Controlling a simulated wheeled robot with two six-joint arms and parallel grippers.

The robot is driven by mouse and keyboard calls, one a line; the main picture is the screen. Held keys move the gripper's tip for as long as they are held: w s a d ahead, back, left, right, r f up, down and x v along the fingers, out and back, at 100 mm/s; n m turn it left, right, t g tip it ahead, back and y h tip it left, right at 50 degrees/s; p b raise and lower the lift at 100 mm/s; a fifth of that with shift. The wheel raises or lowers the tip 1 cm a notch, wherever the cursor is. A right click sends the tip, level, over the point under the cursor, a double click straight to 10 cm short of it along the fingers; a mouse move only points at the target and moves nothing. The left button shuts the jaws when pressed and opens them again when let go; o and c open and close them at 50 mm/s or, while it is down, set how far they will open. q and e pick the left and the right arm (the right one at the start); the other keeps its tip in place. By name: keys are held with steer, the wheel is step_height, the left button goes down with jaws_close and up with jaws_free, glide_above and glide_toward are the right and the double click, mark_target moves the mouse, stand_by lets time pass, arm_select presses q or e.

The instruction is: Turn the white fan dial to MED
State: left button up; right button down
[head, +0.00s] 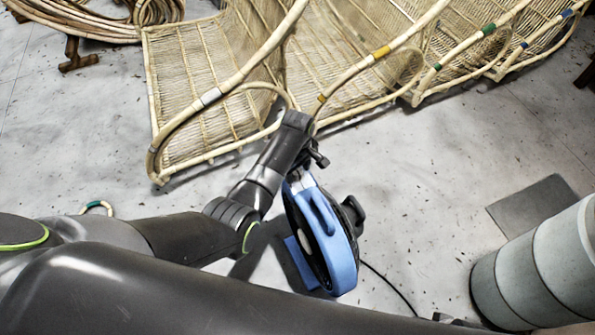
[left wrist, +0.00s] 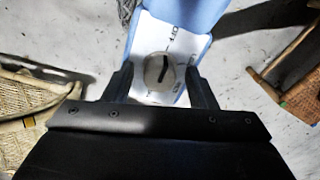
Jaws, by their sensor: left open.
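A blue fan (head: 337,248) stands on the floor below the middle of the head view. Its blue body also shows at the top of the left wrist view (left wrist: 190,12). There, a white panel (left wrist: 148,38) with an OFF mark near its top carries a round greyish dial (left wrist: 152,68) with a dark, slanted bar. The other marks are too small to read. My left gripper (left wrist: 160,75) is open, with one finger on either side of the dial. I cannot tell whether the fingers touch it. In the head view my left gripper (head: 305,168) is at the fan's top.
Several woven rattan chairs (head: 205,125) stand behind the fan. A coil of rattan (head: 100,20) lies at the upper left. Grey cylinders (head: 540,265) and a dark flat mat (head: 530,205) are at the right. A black cable (head: 390,285) runs across the otherwise open floor.

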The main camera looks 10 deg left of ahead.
arm_select(q)
steer(key=shift+f, duration=0.1)
steer(key=shift+c, duration=0.4)
steer(key=c, duration=0.9)
